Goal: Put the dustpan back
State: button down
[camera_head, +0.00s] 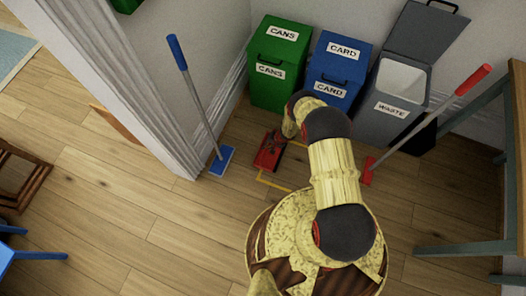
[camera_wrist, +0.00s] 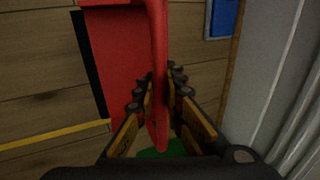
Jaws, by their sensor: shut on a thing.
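The red dustpan (camera_head: 268,155) is low over or on the floor in front of the bins; I cannot tell whether it touches the boards. My gripper (camera_head: 275,139) is above it. In the wrist view the dustpan (camera_wrist: 112,55) has its handle running between the fingers of my gripper (camera_wrist: 164,82), which are shut on it. A yellow outline (camera_head: 272,184) is marked on the floor around the dustpan's area, partly hidden by my arm. One yellow line also shows in the wrist view (camera_wrist: 55,136), left of the handle.
Green cans bin (camera_head: 280,88), blue card bin (camera_head: 330,96) and grey waste bin (camera_head: 392,108), lid up, stand along the wall. A blue-headed broom (camera_head: 221,161) is left of the dustpan, a red one (camera_head: 430,125) right. A table (camera_head: 468,248) stands at right.

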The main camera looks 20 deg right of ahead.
jog(key=b+x, duration=0.3)
jog(key=x, duration=0.3)
jog(key=shift+a+f, duration=0.15)
jog(key=shift+f, duration=0.05)
jog(key=shift+r, duration=0.1)
jog(key=c, duration=1.9)
grip_release()
jog(key=shift+s, duration=0.1)
